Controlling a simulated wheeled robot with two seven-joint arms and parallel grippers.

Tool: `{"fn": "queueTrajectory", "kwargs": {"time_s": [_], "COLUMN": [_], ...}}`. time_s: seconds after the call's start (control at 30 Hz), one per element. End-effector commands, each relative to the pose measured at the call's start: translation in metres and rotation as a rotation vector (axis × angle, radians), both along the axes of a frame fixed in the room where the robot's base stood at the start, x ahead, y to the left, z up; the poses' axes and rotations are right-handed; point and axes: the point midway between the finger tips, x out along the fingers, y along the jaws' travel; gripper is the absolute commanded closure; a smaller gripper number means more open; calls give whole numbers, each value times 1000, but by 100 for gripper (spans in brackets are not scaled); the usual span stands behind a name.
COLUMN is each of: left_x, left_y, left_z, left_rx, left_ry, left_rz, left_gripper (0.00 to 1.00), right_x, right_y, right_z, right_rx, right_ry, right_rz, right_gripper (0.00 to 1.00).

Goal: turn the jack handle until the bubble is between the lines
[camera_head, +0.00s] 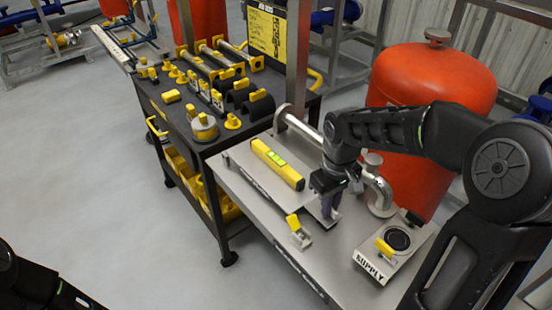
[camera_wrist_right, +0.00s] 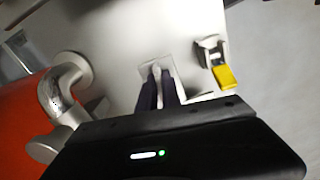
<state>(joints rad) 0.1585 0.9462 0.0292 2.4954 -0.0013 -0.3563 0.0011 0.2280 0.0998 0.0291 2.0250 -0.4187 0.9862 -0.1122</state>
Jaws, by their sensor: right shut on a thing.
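A yellow spirit level (camera_head: 277,164) with a green vial (camera_head: 277,159) lies on a grey plate on the steel bench. The bubble is too small to make out against the lines. My right gripper (camera_head: 328,208) points down at the near right end of the plate. In the right wrist view its dark fingers (camera_wrist_right: 157,90) are shut on a small pale piece, likely the jack handle (camera_wrist_right: 156,70), which stands in a square opening. The fingers hide most of it. My left arm shows at the lower left corner; its gripper is out of frame.
A yellow-handled clamp (camera_head: 298,232) is on the bench's front edge, also in the right wrist view (camera_wrist_right: 224,76). A metal pipe (camera_head: 378,186) and a red tank (camera_head: 432,80) stand behind. A SUPPLY box (camera_head: 393,248) is at right. A dark cart (camera_head: 190,128) with yellow-topped parts is at left.

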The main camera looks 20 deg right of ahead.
Motion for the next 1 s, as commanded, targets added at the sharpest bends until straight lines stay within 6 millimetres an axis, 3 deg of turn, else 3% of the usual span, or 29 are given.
{"fn": "queueTrajectory", "kwargs": {"time_s": [0.3,0.6,1.0], "left_x": [0,0,0], "left_y": [0,0,0], "left_z": [-1,-7,-9], "left_rx": [0,0,0], "left_ry": [0,0,0], "left_rz": [0,0,0], "left_gripper": [19,19,19], "right_x": [-1,-1,-1], "right_y": [0,0,1], "right_z": [-1,-2,-3], "right_rx": [1,0,1], "right_ry": [2,1,4], "right_rz": [-28,-302,-397], "right_gripper": [100,100,100]}}
